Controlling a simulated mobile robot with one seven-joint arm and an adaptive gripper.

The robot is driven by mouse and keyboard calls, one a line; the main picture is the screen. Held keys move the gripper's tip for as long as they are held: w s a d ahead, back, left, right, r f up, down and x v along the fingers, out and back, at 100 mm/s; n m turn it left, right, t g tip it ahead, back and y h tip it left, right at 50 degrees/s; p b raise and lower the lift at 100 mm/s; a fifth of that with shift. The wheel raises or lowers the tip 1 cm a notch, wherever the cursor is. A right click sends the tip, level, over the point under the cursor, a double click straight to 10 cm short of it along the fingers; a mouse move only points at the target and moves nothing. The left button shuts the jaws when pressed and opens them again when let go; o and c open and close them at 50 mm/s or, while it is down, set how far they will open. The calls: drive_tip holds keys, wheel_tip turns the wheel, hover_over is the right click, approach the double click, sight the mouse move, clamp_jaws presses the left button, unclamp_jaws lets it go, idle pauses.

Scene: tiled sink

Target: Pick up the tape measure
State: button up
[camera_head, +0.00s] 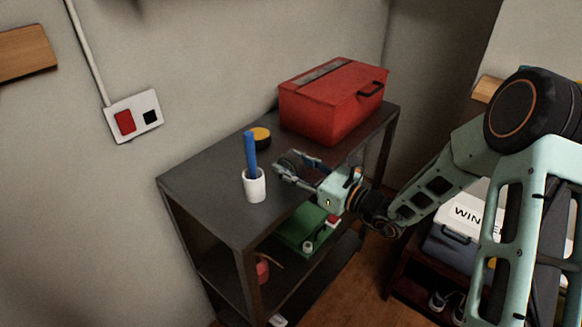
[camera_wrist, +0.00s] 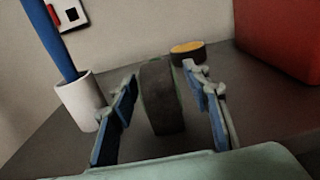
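A dark, rounded, upright object, probably the tape measure (camera_wrist: 161,98), stands on the grey shelf top (camera_head: 208,182). It sits between the two fingers of my gripper (camera_wrist: 158,76), with a visible gap on each side. My gripper (camera_head: 290,164) is open, low over the shelf top and reaching in from the right. In the head view the dark object (camera_head: 291,161) is small and partly covered by the fingers. Its underside is hard to make out in the wrist view.
A white cup (camera_head: 255,186) holding a blue stick (camera_head: 250,150) stands close to the left of my gripper. A black tin with a yellow top (camera_head: 261,135) lies behind it. A red toolbox (camera_head: 330,105) fills the back right. A green box (camera_head: 301,233) is on the shelf below.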

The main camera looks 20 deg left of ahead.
clamp_jaws()
